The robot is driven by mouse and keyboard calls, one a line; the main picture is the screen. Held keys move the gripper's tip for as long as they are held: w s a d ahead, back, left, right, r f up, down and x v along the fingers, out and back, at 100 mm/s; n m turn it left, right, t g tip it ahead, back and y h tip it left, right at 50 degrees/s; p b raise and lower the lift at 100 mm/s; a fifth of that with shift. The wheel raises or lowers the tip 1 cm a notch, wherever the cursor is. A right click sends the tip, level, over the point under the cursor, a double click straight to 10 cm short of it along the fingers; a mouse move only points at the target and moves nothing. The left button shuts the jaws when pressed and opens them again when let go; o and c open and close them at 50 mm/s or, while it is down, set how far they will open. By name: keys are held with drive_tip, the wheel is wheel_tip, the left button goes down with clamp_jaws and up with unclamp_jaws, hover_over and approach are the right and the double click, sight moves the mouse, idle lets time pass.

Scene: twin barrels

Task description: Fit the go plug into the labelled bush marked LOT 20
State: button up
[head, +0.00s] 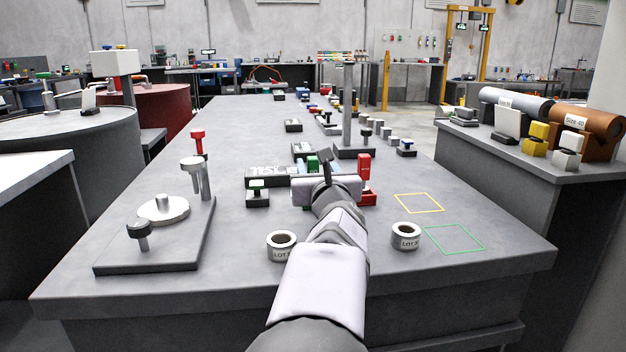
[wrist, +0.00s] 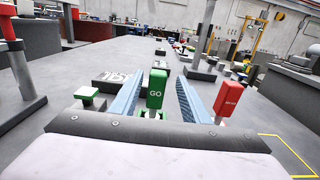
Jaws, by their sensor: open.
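The green go plug (wrist: 155,95), marked GO, stands upright between the two bluish fingers of my gripper (wrist: 158,82) in the wrist view. The fingers are open, with a visible gap on each side of the plug. In the head view the plug's green top (head: 312,163) shows just beyond my gripper (head: 323,168), which hides most of it. Two pale ring-shaped bushes stand upright on the bench: one (head: 282,245) left of my arm and one (head: 406,236) right of it. Both carry LOT labels, whose numbers I cannot read surely. Their bores look empty.
A red plug (head: 364,166) stands close right of my gripper. A green-topped block (head: 258,195) sits to the left. A fixture plate with posts (head: 154,255) fills the left front. Yellow (head: 420,204) and green (head: 455,240) outlined squares on the right are bare.

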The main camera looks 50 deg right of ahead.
drive_tip(key=shift+x, duration=2.7)
drive_tip(key=shift+w+a, duration=0.15)
clamp_jaws()
